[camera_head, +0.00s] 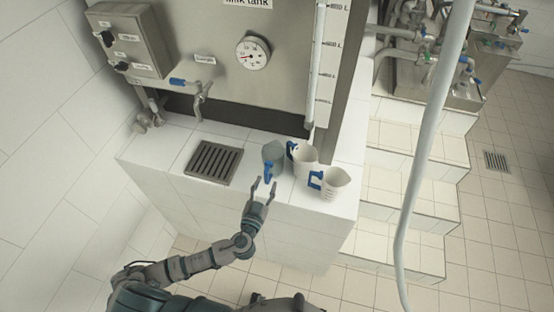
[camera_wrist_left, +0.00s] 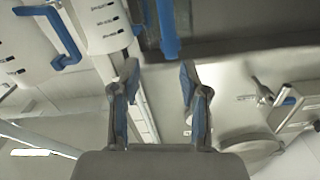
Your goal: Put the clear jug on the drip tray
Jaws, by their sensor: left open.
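The clear jug (camera_head: 273,154), greyish and see-through with a blue handle, stands upright on the white tiled counter, right of the drip tray. The drip tray (camera_head: 214,162) is a dark slatted grate with nothing on it. My left gripper (camera_head: 264,184) is open and empty, just in front of the clear jug, its fingers pointing toward the blue handle. In the left wrist view, the clear jug's handle (camera_wrist_left: 168,30) shows beyond the gap between the open fingers (camera_wrist_left: 158,72). The fingers appear apart from it. My right gripper is in neither view.
Two white jugs with blue handles stand close to the right of the clear jug: one beside it (camera_head: 306,161) and one nearer the counter's edge (camera_head: 337,184). A tap (camera_head: 201,98) from the milk tank (camera_head: 240,40) hangs behind the tray. Counter between tray and jug is clear.

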